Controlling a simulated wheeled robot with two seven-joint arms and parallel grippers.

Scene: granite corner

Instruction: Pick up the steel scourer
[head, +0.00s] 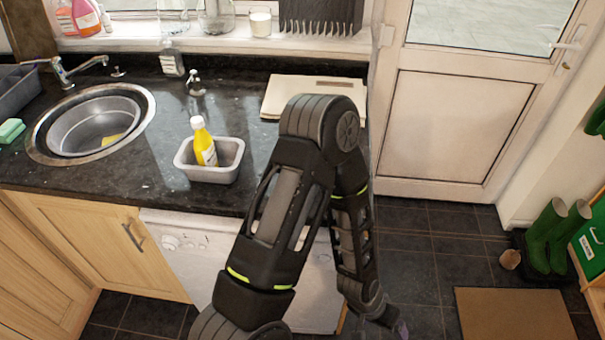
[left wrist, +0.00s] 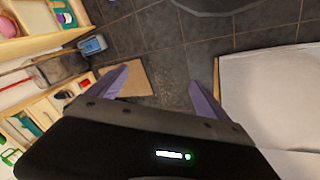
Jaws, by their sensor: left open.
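I cannot make out a steel scourer for certain in either view. A small round brownish lump (head: 510,259) lies on the floor beside the green boots in the head view; I cannot tell what it is. My left arm bends over the counter's right end and hangs down in front of it. My left gripper (left wrist: 160,90) is open and empty above the dark floor tiles, its two purple fingers wide apart. In the head view only a bit of purple shows at the bottom edge. My right gripper is not in view.
The dark counter holds a round sink (head: 148,100) with a yellow piece in it, a green sponge (head: 10,130), a grey tub (head: 210,174) with a yellow bottle (head: 203,141), and a board (head: 290,90). A brown mat (head: 515,315) lies before the green boots (head: 548,235).

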